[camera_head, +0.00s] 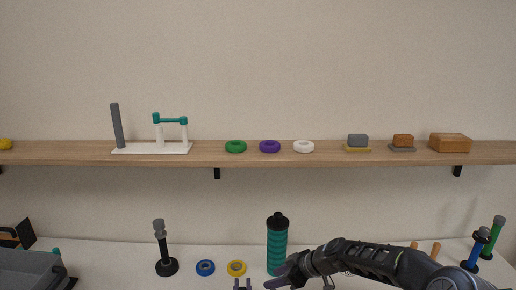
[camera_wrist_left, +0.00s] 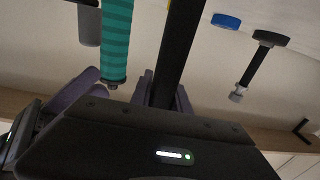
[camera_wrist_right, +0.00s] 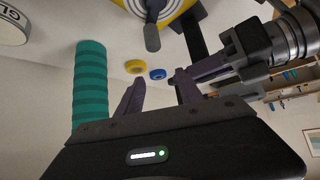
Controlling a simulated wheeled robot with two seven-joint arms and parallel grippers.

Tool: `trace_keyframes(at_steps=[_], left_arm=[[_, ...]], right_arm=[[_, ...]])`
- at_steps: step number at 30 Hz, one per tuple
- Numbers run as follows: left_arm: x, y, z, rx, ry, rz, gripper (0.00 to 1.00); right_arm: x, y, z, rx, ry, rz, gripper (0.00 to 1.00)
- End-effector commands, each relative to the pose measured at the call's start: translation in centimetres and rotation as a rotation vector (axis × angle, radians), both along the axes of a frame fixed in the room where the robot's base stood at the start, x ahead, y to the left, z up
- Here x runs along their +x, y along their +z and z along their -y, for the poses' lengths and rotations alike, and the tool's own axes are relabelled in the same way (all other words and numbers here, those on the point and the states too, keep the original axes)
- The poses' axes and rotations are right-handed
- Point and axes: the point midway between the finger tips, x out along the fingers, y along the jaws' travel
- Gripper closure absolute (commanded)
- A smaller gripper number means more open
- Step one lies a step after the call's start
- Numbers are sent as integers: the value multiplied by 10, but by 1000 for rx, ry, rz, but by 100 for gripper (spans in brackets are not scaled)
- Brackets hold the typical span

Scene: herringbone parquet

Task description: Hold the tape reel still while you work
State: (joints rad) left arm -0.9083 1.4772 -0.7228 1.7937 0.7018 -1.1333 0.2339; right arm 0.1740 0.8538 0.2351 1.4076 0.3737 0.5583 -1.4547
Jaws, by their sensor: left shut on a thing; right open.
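The tape reel (camera_wrist_right: 182,8), a yellow and grey disc with a grey knob (camera_wrist_right: 152,38), is cut off at the top of the right wrist view. A black bar (camera_wrist_right: 196,42), apparently its handle, runs down from it. My left gripper (camera_wrist_left: 167,88) is shut on this black bar (camera_wrist_left: 181,45); its purple fingers also show in the right wrist view (camera_wrist_right: 200,72). My right gripper (camera_wrist_right: 160,92) is open and empty, apart from the knob. In the head view my right gripper (camera_head: 281,282) is at the bottom, and the reel is out of view.
A teal ribbed bottle (camera_head: 277,247) stands close behind the grippers. Blue tape (camera_head: 205,268), yellow tape (camera_head: 236,268) and a black stand (camera_head: 165,250) are on the white table. A grey bin (camera_head: 30,270) is at left. The shelf (camera_head: 260,158) above holds rings and blocks.

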Motion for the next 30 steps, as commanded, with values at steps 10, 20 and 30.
trace_keyframes(at_steps=[10,20,30], left_arm=[[-2,-6,-1,1,2,-13,100],[-2,-6,-1,1,2,-13,100],[-2,-6,-1,1,1,-13,100]], right_arm=[[-1,-45,0,2,-2,-5,56],[0,-70,0,0,-1,-1,56],[0,-71,0,1,-1,-1,60]])
